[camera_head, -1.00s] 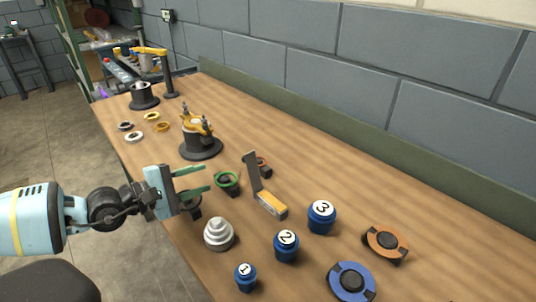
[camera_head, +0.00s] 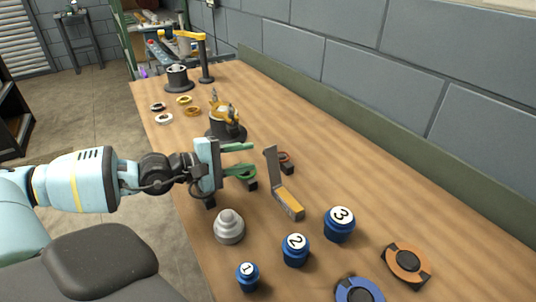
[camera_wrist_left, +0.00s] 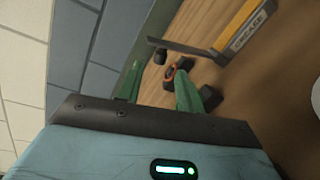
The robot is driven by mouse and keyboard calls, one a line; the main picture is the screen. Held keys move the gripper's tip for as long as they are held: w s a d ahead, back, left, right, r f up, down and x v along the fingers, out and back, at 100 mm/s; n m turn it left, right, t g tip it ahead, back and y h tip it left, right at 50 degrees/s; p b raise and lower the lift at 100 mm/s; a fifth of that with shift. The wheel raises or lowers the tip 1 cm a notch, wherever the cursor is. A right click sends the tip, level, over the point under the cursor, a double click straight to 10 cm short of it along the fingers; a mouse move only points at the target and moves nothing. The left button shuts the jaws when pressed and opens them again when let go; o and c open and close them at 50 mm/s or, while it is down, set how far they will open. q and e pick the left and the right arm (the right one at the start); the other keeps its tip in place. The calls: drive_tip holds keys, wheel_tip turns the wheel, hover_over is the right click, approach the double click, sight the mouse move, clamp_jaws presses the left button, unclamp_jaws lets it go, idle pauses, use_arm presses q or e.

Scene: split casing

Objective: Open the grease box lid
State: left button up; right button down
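The grease box (camera_head: 288,203) is a narrow yellow-orange box with a grey lid (camera_head: 271,163). The lid stands raised, nearly upright, at the box's far end. In the left wrist view the box (camera_wrist_left: 243,25) lies at the top, and its lid (camera_wrist_left: 185,46) sticks out to the left. My left gripper (camera_head: 251,158) is left of the raised lid. Its two green fingers are apart with nothing seen between them, and I see no contact with the lid. The wrist view also shows the spread fingers (camera_wrist_left: 158,88). My right gripper is not in view.
A small orange-ringed part (camera_head: 286,161) sits behind the lid. Blue numbered jars (camera_head: 295,250) and a grey stepped cone (camera_head: 229,227) stand nearer. A dark fixture (camera_head: 225,128) stands farther back.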

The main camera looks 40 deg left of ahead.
sight(264, 154)
use_arm(q)
drive_tip(key=shift+x, duration=3.2)
drive_tip(key=shift+r, duration=0.1)
drive_tip(key=shift+c, duration=0.4)
clamp_jaws()
